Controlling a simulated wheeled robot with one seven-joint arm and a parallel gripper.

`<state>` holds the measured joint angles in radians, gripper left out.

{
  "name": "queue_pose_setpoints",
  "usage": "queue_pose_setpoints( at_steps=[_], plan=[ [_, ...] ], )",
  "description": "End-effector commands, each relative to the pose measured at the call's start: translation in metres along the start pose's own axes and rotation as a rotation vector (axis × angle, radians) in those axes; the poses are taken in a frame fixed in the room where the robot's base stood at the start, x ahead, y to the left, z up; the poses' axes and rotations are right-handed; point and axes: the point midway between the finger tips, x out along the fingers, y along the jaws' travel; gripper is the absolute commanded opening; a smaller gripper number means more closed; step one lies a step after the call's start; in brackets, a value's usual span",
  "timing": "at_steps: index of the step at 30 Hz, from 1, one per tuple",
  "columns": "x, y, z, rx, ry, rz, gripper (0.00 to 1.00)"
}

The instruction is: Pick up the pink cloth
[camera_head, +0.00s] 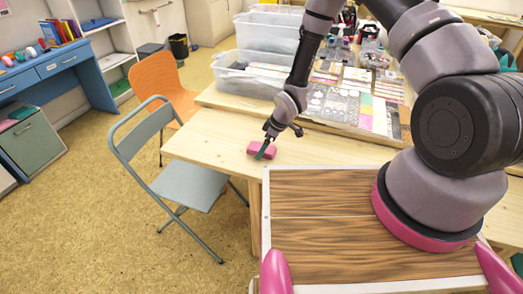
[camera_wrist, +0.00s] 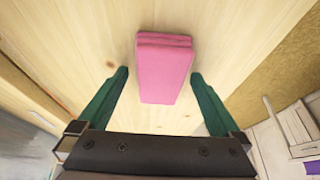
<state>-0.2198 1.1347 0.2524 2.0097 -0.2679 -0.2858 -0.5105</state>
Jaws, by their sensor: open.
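The pink cloth (camera_wrist: 164,75) is a small folded block lying on the light wooden table (camera_wrist: 85,40). In the head view the cloth (camera_head: 254,149) lies near the table's left edge, partly covered by my gripper. My gripper (camera_wrist: 160,85) has green fingers spread apart, one on each side of the cloth, with a gap to both. It is open and empty. In the head view my gripper (camera_head: 264,152) points down at the cloth. I cannot tell its exact height above the table.
Clear plastic bins (camera_head: 248,74) and a spread of stamp sheets and cards (camera_head: 355,100) stand behind the cloth on the table. A grey folding chair (camera_head: 188,185) and an orange chair (camera_head: 165,82) stand left of the table. The wood around the cloth is clear.

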Motion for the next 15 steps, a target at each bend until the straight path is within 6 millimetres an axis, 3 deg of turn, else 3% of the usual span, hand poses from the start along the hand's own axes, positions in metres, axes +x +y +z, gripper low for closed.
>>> queue_pose_setpoints(
  at_steps=[2, 9, 15],
  plan=[
    [-0.0002, 0.0, 0.0001, 0.0, 0.0, 0.0, 0.96],
    [-0.0004, 0.0, 0.0, 0.0, 0.0, 0.0, 0.07],
    [-0.0009, 0.0, -0.0002, 0.0, 0.0, 0.0, 0.07]
  ],
)
